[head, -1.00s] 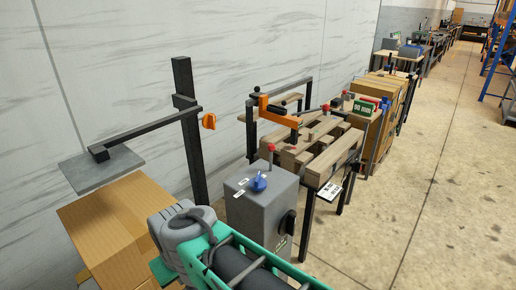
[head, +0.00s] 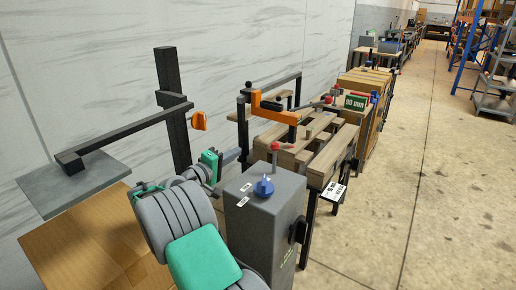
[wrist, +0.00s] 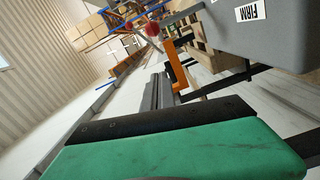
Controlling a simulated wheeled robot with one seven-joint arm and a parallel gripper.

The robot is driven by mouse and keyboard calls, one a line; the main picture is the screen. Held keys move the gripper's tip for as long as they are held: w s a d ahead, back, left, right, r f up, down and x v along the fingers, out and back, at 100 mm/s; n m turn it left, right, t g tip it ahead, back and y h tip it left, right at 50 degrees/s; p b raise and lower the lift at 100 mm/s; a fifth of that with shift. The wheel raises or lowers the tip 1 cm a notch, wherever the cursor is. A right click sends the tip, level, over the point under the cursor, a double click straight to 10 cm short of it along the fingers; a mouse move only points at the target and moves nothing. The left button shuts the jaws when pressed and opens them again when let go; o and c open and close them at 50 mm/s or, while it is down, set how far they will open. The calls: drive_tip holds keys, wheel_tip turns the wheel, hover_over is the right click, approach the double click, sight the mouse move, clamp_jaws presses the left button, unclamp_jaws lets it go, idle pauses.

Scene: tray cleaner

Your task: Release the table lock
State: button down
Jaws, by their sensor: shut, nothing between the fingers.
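My gripper (head: 230,157) is shut and empty, held up to the left of the grey box; its green and black body (wrist: 165,140) fills the lower wrist view. The grey control box (head: 262,225) has a blue knob (head: 264,187) and white labels on top, one reading FIRM (wrist: 252,12), and a black knob (head: 298,230) on its side. A red-tipped lever (head: 275,147) stands behind the blue knob. I cannot tell which of these is the table lock. My gripper touches none of them.
A slatted wooden table (head: 320,160) with an orange clamp arm (head: 265,106) stands behind the box. A dark post (head: 172,90) carries a grey plate (head: 70,185) over a cardboard box (head: 85,245) at left. The floor (head: 400,190) at right is clear.

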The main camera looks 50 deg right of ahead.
drive_tip(key=s+d+p, duration=0.1)
drive_tip(key=s+d, duration=0.2)
drive_tip(key=d, duration=0.8)
drive_tip(key=shift+s+f, duration=0.15)
drive_tip(key=shift+f, duration=0.3)
drive_tip(key=shift+s, duration=0.1)
drive_tip(key=m+b, duration=0.5)
drive_tip(key=b, duration=0.1)
hover_over(274, 159)
drive_tip(key=s+a, duration=0.2)
drive_tip(key=shift+s+a+m+b, duration=0.15)
drive_tip(key=shift+s+m+b, duration=0.15)
drive_tip(key=shift+s+b, duration=0.2)
drive_tip(key=shift+r, duration=0.1)
